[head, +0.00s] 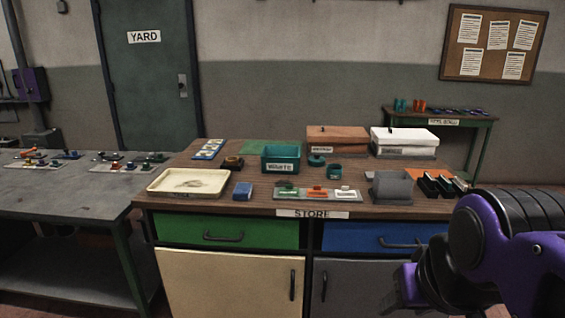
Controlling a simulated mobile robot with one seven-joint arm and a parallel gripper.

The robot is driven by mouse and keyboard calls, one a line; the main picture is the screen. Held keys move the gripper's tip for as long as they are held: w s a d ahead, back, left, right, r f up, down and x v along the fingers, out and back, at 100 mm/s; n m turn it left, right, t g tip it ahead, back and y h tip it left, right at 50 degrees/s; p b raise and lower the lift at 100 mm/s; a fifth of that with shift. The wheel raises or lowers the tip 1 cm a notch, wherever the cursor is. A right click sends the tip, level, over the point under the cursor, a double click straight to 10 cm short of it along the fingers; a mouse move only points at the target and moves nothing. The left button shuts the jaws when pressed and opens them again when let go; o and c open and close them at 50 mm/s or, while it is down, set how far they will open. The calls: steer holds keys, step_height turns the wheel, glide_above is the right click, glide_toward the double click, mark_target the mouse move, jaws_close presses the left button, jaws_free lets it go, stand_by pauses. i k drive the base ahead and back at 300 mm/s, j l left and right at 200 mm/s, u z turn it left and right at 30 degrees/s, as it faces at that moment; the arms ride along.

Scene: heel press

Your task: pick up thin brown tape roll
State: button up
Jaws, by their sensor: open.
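A low brown ring-shaped roll (232,162) lies on the wooden top of the store cabinet, behind the cream tray. It looks like the brown tape roll, but it is small here and its thickness is hard to judge.
The cream tray (189,183), a blue block (243,191) and a teal bin (281,158) stand near the roll. Teal rolls (316,160), a grey holder (392,188) and lidded boxes (404,142) are farther right. A grey bench (60,190) stands left.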

mark_target(232, 162)
steer(key=i+j, duration=0.6)
steer(key=j, duration=0.25)
steer(key=i+j, duration=0.25)
steer(key=j, duration=0.15)
